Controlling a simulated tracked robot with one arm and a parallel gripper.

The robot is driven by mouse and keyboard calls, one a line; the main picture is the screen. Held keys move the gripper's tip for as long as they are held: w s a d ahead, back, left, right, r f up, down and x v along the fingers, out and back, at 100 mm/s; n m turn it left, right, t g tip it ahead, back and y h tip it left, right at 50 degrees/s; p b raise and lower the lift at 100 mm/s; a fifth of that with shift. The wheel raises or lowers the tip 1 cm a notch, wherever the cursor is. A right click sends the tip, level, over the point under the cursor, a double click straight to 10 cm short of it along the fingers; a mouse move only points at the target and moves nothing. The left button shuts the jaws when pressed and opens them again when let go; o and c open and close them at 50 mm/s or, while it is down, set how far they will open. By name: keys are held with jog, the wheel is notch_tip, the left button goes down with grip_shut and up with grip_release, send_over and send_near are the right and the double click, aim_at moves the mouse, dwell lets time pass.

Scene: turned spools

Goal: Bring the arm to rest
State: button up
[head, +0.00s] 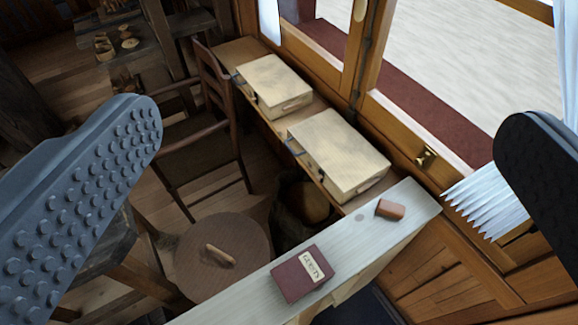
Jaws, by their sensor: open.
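My gripper (325,165) fills both sides of the head view. Its studded grey left finger and its dark right finger stand wide apart, and nothing is between them. It hangs in the air above a pale wooden ledge (237,305). The rest of my arm is not in view.
A dark red book (292,283) and a small brown block (390,209) lie on the ledge. Two pale cases (338,155) sit on a bench by the window. A round lid (205,262), a wooden chair (200,140) and a white pleated thing (487,198) are around.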

jog(key=shift+f, duration=0.15)
notch_tip(320, 180, down, 5)
jog(key=b, duration=0.5)
jog(key=shift+w, duration=0.15)
dwell(0.5)
